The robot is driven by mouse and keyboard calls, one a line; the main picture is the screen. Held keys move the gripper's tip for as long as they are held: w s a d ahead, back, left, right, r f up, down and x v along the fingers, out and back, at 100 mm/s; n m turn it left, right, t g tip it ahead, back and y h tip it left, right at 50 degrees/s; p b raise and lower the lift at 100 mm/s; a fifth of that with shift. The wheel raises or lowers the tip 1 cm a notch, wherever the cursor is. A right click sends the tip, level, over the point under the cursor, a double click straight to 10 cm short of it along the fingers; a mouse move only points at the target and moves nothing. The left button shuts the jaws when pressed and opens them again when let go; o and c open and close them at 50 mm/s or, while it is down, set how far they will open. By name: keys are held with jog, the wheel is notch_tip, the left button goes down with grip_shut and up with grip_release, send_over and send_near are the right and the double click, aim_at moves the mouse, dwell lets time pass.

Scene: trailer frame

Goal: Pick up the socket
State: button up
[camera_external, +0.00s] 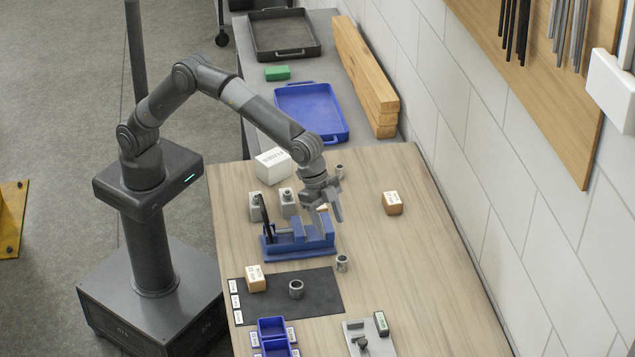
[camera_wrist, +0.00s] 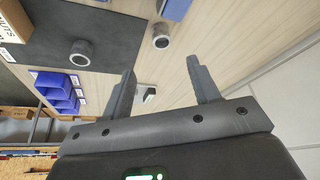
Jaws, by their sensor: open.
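Several small grey metal cylinders that look like sockets are in view. One wide cylinder (camera_external: 296,289) stands on the dark mat (camera_external: 320,285); it also shows in the wrist view (camera_wrist: 81,54). A smaller cylinder (camera_external: 342,263) stands on bare wood just right of the mat, also in the wrist view (camera_wrist: 161,37). Another (camera_external: 340,171) stands farther back, behind my gripper. I cannot tell which one the task means. My gripper (camera_external: 328,217) is open and empty above the table, beside the blue fixture. In the wrist view its fingers (camera_wrist: 160,72) are apart with nothing between them.
The blue fixture (camera_external: 285,252) stands under and left of my gripper. A cardboard box (camera_external: 256,279) sits on the mat, another (camera_external: 392,203) to the right. Blue bins (camera_external: 272,328) and a grey plate (camera_external: 355,335) are at the front. The table's right side is mostly clear.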

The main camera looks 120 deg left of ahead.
aim_at(342, 258)
jog(key=x, duration=1.2)
jog(key=shift+w+f, duration=0.1)
jog(key=shift+w, duration=0.1)
jog(key=c, duration=1)
jog(key=shift+c, duration=0.6)
